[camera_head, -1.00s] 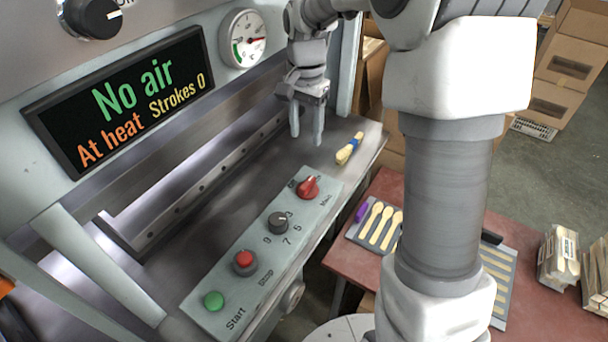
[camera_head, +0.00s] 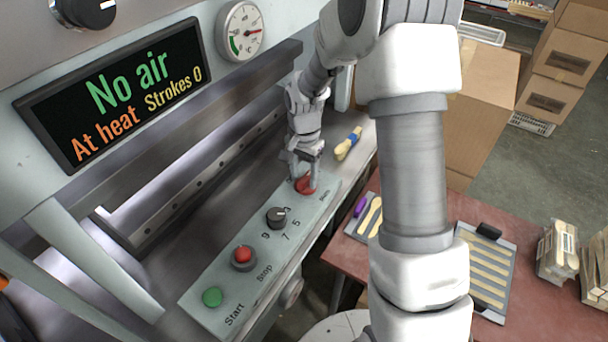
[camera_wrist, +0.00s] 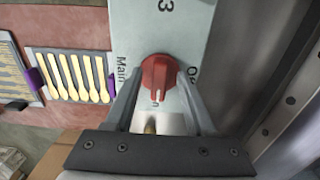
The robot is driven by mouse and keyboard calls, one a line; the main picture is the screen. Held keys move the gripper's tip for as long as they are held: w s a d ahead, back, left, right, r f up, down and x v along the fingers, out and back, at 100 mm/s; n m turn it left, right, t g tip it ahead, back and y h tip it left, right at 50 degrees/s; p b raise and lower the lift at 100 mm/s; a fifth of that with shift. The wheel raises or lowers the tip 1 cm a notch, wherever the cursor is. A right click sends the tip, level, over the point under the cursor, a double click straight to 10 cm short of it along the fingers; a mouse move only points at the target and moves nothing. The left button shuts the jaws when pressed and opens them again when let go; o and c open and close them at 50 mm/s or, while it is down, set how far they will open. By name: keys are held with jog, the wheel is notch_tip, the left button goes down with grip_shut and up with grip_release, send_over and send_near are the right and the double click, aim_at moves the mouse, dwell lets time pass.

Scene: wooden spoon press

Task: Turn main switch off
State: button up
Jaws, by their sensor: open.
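The main switch is a red rotary knob (camera_head: 305,185) at the far end of the pale control panel (camera_head: 215,268). In the wrist view the red knob (camera_wrist: 158,76) lies between my two fingers, with the word "Main" on one side and partly hidden lettering on the other. Its light pointer mark faces toward my gripper's palm. My gripper (camera_head: 303,180) is open, its fingers pointing down on either side of the knob. In the wrist view the gripper (camera_wrist: 158,85) shows gaps beside the knob near the fingertips. Whether a finger touches it is unclear.
On the same panel are a dark selector knob (camera_head: 276,217), a red stop button (camera_head: 243,256) and a green start button (camera_head: 212,297). A brush (camera_head: 347,143) lies just beyond the panel. A red table (camera_head: 345,250) with spoon trays stands to the right.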

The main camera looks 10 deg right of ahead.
grip_shut()
jog(key=shift+n, duration=0.3)
dwell(0.3)
jog(key=n, duration=0.4)
jog(key=shift+s+d, duration=0.1)
jog(key=shift+d, duration=0.05)
jog(key=n, duration=0.4)
jog(key=shift+d+n, duration=0.15)
jog(key=shift+n, duration=0.25)
jog(key=n, duration=0.4)
jog(key=shift+d, duration=0.2)
jog(key=shift+d+n+p, duration=0.1)
jog(key=shift+n+p, duration=0.35)
jog(key=shift+n, duration=1.75)
